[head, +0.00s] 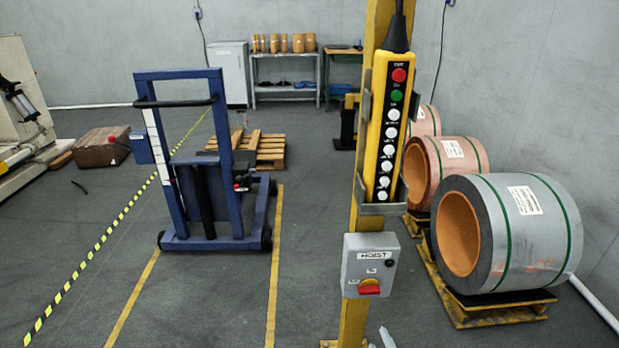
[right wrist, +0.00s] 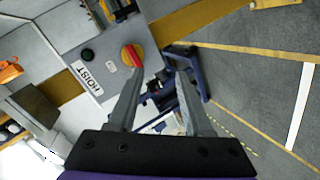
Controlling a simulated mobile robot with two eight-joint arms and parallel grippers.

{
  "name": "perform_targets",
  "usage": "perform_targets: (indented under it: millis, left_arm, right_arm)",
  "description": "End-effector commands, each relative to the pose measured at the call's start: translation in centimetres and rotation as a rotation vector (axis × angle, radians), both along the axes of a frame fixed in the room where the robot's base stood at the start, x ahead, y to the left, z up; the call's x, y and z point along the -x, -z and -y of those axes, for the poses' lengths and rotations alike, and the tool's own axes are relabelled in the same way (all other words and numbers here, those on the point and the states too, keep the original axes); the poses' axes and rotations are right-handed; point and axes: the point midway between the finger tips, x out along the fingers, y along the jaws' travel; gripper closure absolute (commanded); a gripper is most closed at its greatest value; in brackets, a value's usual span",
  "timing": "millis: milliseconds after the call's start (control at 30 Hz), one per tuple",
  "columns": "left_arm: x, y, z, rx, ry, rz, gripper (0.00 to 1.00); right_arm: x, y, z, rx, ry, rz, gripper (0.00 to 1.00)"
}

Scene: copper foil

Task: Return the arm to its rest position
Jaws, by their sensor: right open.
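My right gripper (right wrist: 160,65) is open, its two grey fingers apart with nothing between them. In the head view only pale tips of it (head: 382,340) show at the bottom edge, below the hoist switch box. The grey box (head: 357,252), labelled HOIST, is fixed to the yellow post and has a red rotary handle (head: 369,289). In the right wrist view, the box (right wrist: 92,62) and its red handle on a yellow disc (right wrist: 131,56) lie just beyond the left finger. Contact with it cannot be told. My left gripper is not in view.
A yellow pendant (head: 389,130) with several buttons sits in a holder on the yellow post (head: 352,325). Banded coils (head: 545,260) stand on pallets at the right. A blue lift truck (head: 225,205) stands at the left. Floor between truck and post is clear.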

Motion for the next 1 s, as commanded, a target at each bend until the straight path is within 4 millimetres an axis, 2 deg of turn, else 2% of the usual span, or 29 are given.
perform_targets:
  millis: [167, 300, 500, 733, 1000]
  left_arm:
    - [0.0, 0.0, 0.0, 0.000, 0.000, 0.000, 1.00]
    - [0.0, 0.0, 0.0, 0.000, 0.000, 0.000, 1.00]
    - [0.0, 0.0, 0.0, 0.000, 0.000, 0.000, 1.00]
    - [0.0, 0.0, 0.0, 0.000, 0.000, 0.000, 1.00]
    - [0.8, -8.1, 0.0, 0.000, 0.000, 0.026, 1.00]
  right_arm:
    - [4.9, -0.1, 0.4, -0.273, 0.161, -0.242, 0.50]
    - [9.8, 0.0, 0.7, -0.459, 0.330, -0.417, 0.50]
    - [16.3, 0.2, 0.9, -0.641, 0.562, -0.597, 0.50]
    - [22.9, 0.3, 1.0, -0.772, 0.804, -0.736, 0.50]
    - [23.4, -7.8, 1.0, -0.782, 0.791, -0.711, 0.50]
